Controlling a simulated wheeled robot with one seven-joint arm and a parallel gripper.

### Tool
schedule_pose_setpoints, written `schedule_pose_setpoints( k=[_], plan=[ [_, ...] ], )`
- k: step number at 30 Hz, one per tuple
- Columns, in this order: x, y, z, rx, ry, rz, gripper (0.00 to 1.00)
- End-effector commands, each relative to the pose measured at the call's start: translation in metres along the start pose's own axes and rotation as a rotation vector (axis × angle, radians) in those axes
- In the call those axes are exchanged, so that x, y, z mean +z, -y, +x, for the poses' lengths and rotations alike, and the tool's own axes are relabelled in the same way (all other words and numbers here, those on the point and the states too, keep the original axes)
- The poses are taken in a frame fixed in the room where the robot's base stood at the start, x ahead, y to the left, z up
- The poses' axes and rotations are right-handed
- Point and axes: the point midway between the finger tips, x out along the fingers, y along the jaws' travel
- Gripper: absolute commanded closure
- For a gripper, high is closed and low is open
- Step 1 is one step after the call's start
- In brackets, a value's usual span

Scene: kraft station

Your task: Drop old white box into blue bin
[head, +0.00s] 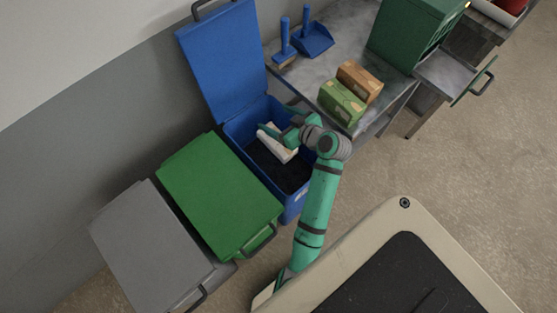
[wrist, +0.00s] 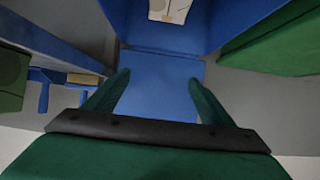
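The blue bin (head: 293,202) stands open, its blue lid (head: 218,62) raised against the wall. The white box (head: 283,153) is inside the bin, over the dark bottom, and partly hidden by my gripper (head: 273,131). In the wrist view the white box (wrist: 170,9) shows at the top edge, cut off by the frame, between blue bin walls. My gripper (wrist: 158,80) has its two fingers spread with nothing between them. It is over the bin, apart from the box.
A closed green bin (head: 215,190) and a closed grey bin (head: 150,245) stand beside the blue one. The metal table (head: 340,35) holds a green box (head: 342,102), a brown box (head: 360,80), a blue dustpan (head: 313,40) and brush (head: 285,45). A green cabinet (head: 415,35) has an open drawer (head: 455,72).

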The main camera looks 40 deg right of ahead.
Motion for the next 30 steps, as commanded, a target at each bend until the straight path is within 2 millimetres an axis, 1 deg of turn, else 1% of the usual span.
schedule_pose_setpoints(
  k=[7, 11, 14, 21, 24, 27, 30],
  plan=[
    [0.0, 0.0, -0.001, 0.0, 0.0, 0.0, 0.24],
    [0.0, -0.001, -0.01, 0.001, 0.0, 0.001, 0.24],
    [0.0, -0.001, -0.025, 0.002, -0.001, 0.0, 0.24],
    [0.0, -0.001, -0.07, 0.002, -0.001, 0.0, 0.24],
    [0.0, 0.0, -0.086, 0.002, -0.001, 0.0, 0.24],
    [0.0, -0.001, -0.098, 0.001, 0.0, 0.0, 0.24],
    [0.0, 0.0, -0.105, 0.001, 0.0, 0.0, 0.24]
  ],
)
